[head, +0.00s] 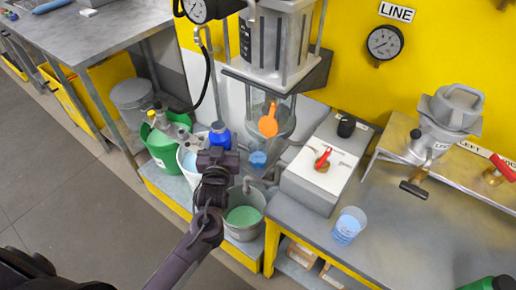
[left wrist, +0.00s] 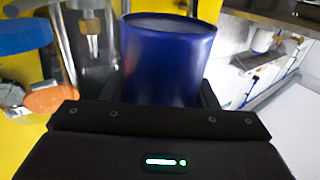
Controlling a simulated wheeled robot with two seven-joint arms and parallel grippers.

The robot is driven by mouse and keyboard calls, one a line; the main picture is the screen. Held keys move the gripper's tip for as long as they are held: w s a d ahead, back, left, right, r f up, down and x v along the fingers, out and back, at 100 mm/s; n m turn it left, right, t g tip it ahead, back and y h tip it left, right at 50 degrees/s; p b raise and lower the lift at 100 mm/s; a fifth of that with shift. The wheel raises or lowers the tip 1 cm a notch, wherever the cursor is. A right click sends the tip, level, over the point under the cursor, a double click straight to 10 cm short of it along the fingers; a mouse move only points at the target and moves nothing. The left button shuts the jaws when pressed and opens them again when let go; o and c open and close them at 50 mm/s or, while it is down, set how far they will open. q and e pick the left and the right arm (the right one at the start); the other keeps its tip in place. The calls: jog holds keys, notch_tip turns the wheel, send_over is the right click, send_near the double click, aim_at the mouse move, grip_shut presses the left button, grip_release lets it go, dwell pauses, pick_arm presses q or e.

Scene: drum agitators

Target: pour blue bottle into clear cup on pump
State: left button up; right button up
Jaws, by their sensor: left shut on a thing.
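The blue bottle (head: 221,138) is in my left gripper (head: 217,155), above the buckets left of the white pump box (head: 322,165). In the left wrist view the blue bottle (left wrist: 167,62) fills the space just beyond the gripper (left wrist: 165,100), which is shut on it. It looks roughly upright in the head view. A clear cup (head: 348,226) with light blue contents stands upright on the metal bench, right of and in front of the pump box, well apart from the bottle. My right gripper is not in view.
A green tub (head: 165,150) with bottles and a metal bucket with green contents (head: 243,216) stand around my left arm. A clear cylinder (head: 285,112) with an orange part (head: 268,122) rises behind. A red-handled valve (head: 323,159) tops the pump box. The bench (head: 400,245) is mostly clear around the cup.

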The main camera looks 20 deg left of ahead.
aim_at(229, 131)
pick_arm(q)
jog(key=shift+r, duration=0.1)
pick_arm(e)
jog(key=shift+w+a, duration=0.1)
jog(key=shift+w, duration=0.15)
pick_arm(q)
jog(key=shift+m, duration=0.3)
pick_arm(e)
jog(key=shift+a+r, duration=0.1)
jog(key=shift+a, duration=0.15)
